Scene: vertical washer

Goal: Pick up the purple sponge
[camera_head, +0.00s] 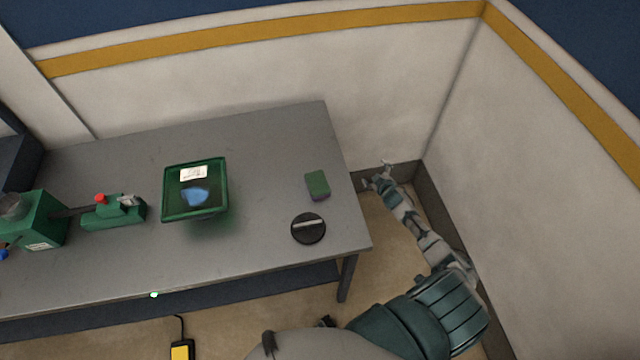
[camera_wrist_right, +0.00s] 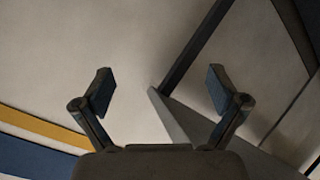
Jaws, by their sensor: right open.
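The sponge (camera_head: 317,185) lies on the grey table near its right edge. It has a green top and a thin purple layer along its lower side. My right gripper (camera_head: 377,178) is off the table's right side, to the right of the sponge and apart from it. In the right wrist view the right gripper (camera_wrist_right: 160,92) has its two fingers spread with nothing between them. The sponge does not show in the right wrist view. My left gripper is not in view.
A round black object (camera_head: 308,228) with a light bar sits just in front of the sponge. A green tray (camera_head: 224,190) with a blue item and white label stands left on the table (camera_head: 265,150). Green devices (camera_head: 115,211) are farther left. Walls close in behind and right.

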